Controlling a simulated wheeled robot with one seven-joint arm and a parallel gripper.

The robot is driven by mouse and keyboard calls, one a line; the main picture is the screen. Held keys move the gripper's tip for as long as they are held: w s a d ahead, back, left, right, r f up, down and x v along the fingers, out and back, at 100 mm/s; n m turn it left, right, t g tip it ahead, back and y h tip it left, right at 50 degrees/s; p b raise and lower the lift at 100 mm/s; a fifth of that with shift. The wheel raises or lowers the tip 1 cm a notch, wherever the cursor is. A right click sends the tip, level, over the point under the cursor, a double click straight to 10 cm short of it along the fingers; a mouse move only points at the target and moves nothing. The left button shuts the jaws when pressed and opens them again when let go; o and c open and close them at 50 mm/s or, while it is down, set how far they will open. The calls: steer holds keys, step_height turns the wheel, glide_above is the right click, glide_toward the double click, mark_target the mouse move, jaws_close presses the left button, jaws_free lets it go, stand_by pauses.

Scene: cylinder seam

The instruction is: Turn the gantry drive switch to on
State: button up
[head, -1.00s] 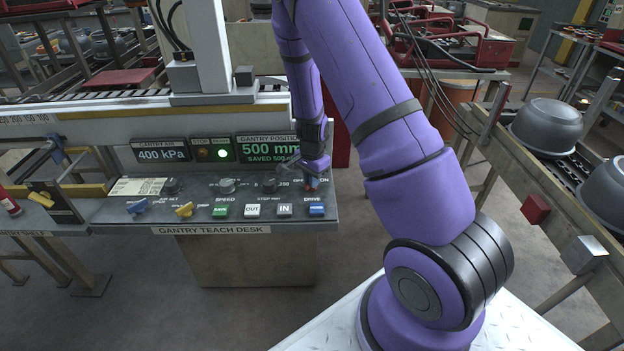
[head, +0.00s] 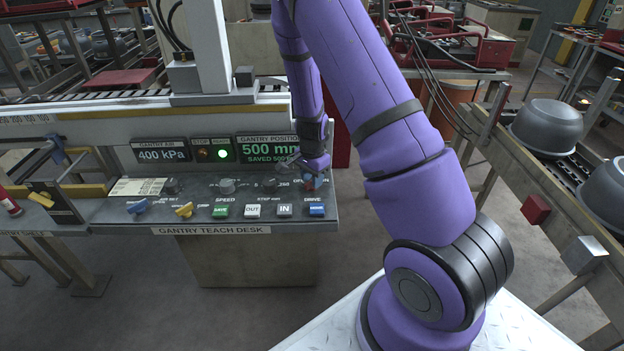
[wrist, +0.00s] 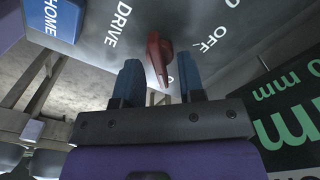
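The gantry drive switch is a red lever knob (wrist: 158,58) on the grey teach desk panel, seen close in the wrist view. The lettering DRIVE is on its left and OFF on its right. The knob stands nearly upright in that picture, slightly tilted, its narrow end pointing down. My gripper (wrist: 160,78) is open, with one blue finger on each side of the knob's lower end and gaps showing on both sides. In the head view my gripper (head: 306,168) is over the right end of the desk and hides most of the switch. The ON label cannot be read now.
The blue HOME button (wrist: 60,18) is close to the switch. More knobs and the OUT button (head: 252,211) lie to the left on the desk. The gantry position display (head: 268,150) stands just behind. Open floor lies right of the desk.

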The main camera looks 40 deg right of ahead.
step_height(320, 180, up, 10)
steer(key=shift+r, duration=0.2)
stand_by(0.4)
steer(key=s+a+r+n+t+y, duration=0.1)
steer(key=s+a+r+n, duration=0.3)
steer(key=r, duration=0.6)
steer(key=s+a+r+n+t+y, duration=0.1)
steer(key=s+a+r+n, duration=0.35)
steer(key=r, duration=0.55)
steer(key=s+a+r+n+t+h, duration=0.1)
steer(key=s+a+r+n, duration=0.1)
steer(key=s+r, duration=0.3)
steer(key=s+a+r+n+t+h, duration=0.1)
steer(key=s+r+n, duration=0.4)
steer(key=s, duration=0.8)
steer(key=shift+s+a+t, duration=0.3)
steer(key=shift+a+t, duration=0.3)
steer(key=shift+a, duration=0.2)
